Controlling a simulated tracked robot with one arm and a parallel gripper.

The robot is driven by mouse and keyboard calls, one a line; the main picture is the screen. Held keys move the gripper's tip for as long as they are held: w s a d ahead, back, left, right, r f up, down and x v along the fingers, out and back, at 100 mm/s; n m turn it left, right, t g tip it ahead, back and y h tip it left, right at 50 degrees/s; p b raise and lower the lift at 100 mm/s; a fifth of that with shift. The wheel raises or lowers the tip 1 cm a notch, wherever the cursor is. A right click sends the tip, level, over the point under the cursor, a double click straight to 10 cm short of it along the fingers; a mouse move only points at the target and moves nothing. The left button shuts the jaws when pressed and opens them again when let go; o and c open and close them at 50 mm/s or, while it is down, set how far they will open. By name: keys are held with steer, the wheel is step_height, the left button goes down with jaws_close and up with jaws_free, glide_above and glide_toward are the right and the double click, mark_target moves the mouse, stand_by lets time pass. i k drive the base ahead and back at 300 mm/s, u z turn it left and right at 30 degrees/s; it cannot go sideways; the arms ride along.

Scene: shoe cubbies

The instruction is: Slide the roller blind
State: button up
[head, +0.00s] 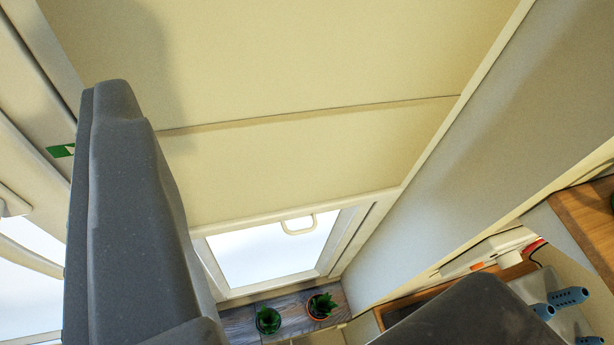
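The cream roller blind (290,165) covers most of the window, with a seam across its middle. Its pale bottom bar (255,217) carries a small looped pull handle (299,225). Below the bar a strip of bright window glass (265,255) shows uncovered. My gripper (300,185) is open, with one grey finger tall at the left and the other dark finger low at the right. The left finger hides part of the blind's left edge.
Two small potted plants, one left (268,320) and one right (321,305), stand on a wooden ledge (240,323) under the window. A plain grey wall panel (480,150) runs along the right. Blue-handled items (568,297) and a wooden shelf (588,222) are at the lower right.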

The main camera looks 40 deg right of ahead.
mark_target(230, 177)
steer(key=u, duration=0.05)
steer(key=k, duration=0.55)
steer(key=z, duration=0.45)
steer(key=i, duration=0.5)
steer(key=k, duration=1.25)
steer(key=i, duration=0.8)
steer(key=u, duration=0.55)
